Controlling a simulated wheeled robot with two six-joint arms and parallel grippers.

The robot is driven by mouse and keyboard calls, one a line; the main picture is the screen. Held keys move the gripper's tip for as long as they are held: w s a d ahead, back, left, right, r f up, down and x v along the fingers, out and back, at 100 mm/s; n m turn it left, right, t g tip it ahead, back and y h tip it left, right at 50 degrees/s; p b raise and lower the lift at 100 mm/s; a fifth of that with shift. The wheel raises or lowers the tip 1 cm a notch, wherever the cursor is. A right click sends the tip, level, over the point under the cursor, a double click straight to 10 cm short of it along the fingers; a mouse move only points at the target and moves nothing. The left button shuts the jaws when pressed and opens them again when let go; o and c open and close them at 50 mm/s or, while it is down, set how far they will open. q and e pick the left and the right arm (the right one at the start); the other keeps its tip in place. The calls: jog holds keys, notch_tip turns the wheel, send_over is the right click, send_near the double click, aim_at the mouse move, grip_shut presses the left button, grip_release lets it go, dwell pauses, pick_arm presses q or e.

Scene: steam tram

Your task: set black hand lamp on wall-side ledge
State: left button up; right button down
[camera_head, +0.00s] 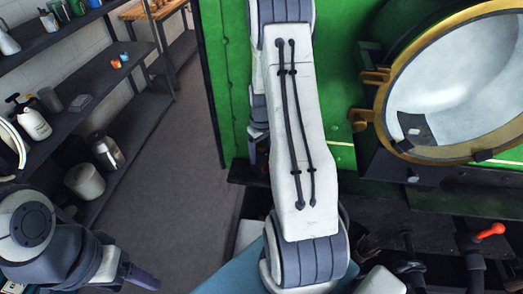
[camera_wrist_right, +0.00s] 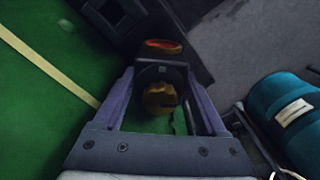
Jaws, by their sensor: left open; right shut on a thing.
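In the right wrist view my right gripper (camera_wrist_right: 160,78) is shut on a dark thing with a brass-coloured rounded part (camera_wrist_right: 160,97) and an orange-red ringed end (camera_wrist_right: 163,46). It looks like the black hand lamp, though the picture is dim. In the head view my right arm runs up the middle and hides its gripper and the lamp. My left gripper (camera_head: 128,274) is at the lower left, open, with one purple finger showing clearly. I cannot tell for sure which surface is the wall-side ledge; a dark ledge (camera_head: 247,178) shows below the green panel.
A green panel (camera_head: 222,70) stands behind my right arm. A brass-rimmed round door (camera_head: 388,105) hangs at the right, above dark pipework with a red-handled lever (camera_head: 491,230). Dark shelves (camera_head: 75,112) with jugs and bottles stand left; the floor (camera_head: 185,165) between is clear. A teal roll-like thing (camera_wrist_right: 285,115) lies right of the gripper.

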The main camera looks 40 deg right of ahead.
jog(key=shift+f, duration=0.1)
jog(key=shift+f, duration=0.15)
grip_release()
